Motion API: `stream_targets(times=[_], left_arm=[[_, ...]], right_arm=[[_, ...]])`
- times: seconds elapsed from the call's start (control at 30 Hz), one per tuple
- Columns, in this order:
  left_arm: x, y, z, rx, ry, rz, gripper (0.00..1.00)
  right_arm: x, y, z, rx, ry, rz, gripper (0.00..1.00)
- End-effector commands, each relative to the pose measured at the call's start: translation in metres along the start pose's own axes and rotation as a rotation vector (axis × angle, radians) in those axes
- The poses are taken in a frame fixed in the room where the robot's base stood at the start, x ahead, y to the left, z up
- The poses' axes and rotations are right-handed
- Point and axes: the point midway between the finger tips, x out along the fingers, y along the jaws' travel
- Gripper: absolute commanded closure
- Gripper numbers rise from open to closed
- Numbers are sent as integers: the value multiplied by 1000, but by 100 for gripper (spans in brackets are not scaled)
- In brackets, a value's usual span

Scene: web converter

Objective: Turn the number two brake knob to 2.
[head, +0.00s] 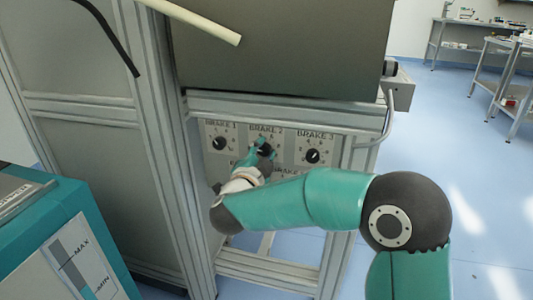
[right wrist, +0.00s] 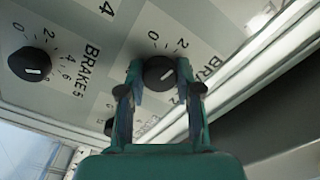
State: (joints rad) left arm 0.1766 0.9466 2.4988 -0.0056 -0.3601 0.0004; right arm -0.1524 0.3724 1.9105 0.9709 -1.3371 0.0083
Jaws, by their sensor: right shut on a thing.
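The number two brake knob is a black round knob under the BRAKE 2 label on the grey control panel. In the head view the knob (head: 265,150) is partly hidden by my right gripper (head: 263,152). In the right wrist view the knob (right wrist: 159,72) sits between the two fingers of my right gripper (right wrist: 159,80), which is shut on it. My left gripper is not in view.
The BRAKE 1 knob (head: 219,143) is to the left and the BRAKE 3 knob (head: 313,156) to the right. Another knob (right wrist: 30,63) shows in the right wrist view. A metal frame surrounds the panel, with a curved handle (head: 388,115) at the right.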

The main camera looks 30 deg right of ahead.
Motion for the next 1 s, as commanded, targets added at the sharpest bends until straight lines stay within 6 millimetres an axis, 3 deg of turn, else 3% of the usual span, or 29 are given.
stream_targets(times=[0.27,0.3,0.43,0.77,1.0], left_arm=[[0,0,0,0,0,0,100],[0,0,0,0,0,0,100],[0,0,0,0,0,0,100],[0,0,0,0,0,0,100],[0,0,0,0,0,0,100]], right_arm=[[-3,4,5,-8,-12,7,100],[-3,4,5,-8,-12,7,60],[-3,3,5,-8,-11,7,41],[-3,2,2,-5,-5,4,41],[-30,1,2,-6,-8,1,41]])
